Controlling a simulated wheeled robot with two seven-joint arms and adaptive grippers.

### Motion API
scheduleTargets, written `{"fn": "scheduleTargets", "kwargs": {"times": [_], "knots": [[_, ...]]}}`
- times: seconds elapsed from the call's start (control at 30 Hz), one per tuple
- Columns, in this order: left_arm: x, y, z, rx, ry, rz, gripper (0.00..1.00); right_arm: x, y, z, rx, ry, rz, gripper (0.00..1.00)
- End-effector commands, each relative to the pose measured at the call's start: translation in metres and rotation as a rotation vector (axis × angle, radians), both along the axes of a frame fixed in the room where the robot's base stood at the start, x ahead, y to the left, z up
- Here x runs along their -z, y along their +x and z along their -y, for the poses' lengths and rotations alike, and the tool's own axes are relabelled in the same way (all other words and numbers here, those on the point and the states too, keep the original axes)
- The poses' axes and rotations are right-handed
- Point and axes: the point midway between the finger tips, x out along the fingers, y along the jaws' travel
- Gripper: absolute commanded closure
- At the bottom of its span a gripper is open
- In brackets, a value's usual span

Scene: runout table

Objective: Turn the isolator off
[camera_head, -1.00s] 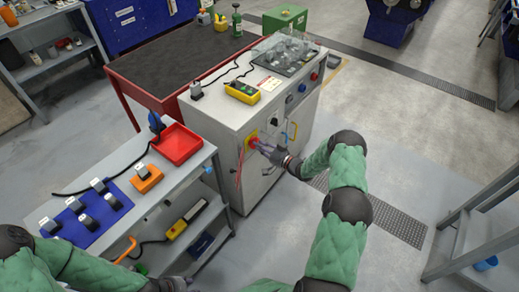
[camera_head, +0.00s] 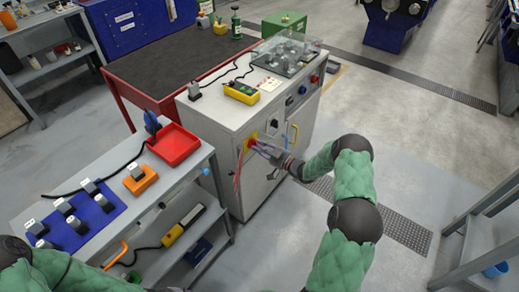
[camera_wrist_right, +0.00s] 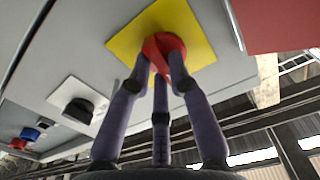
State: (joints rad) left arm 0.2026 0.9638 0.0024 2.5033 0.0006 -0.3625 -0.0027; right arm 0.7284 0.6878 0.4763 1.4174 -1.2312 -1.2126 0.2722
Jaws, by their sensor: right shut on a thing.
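The isolator is a red rotary handle (camera_wrist_right: 163,45) on a yellow plate (camera_wrist_right: 190,25) in the right wrist view. In the head view its yellow plate (camera_head: 250,140) is on the front of the grey cabinet (camera_head: 232,120). My right gripper (camera_head: 258,147) reaches it from the right. In the right wrist view the fingers of my right gripper (camera_wrist_right: 160,75) close around the red handle and touch it. They hide part of the handle, and its exact angle is hard to tell. My left arm shows at the lower left, but its gripper is out of view.
A grey bench (camera_head: 195,165) with a red tray (camera_head: 173,144) and several padlock-like items stands left of the cabinet. A yellow meter (camera_head: 242,92) lies on the cabinet top. A blue handle (camera_head: 284,140) is near my right gripper.

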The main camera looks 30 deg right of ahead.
Motion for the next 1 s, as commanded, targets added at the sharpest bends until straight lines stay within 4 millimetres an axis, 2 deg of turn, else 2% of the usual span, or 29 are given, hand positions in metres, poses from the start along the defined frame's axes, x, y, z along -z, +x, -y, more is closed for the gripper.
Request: {"fn": "scheduleTargets", "kwargs": {"times": [0.7,0.73,0.8,1.0], "knots": [[0.0041,0.0000,0.0000,0.000,0.000,0.000,0.60,0.0000,-0.0003,0.0004,0.001,-0.063,0.025,1.00],[0.0041,0.0000,0.0000,0.000,0.000,0.000,0.60,0.0000,-0.0003,0.0004,0.001,-0.063,0.025,0.72],[0.0041,0.0000,0.0000,0.000,0.000,0.000,0.60,-0.0001,-0.0002,0.0003,0.001,-0.063,0.025,0.56],[0.0041,0.0000,0.0000,0.000,0.000,0.000,0.60,-0.0003,0.0000,0.0001,0.000,-0.063,0.026,0.56]]}}
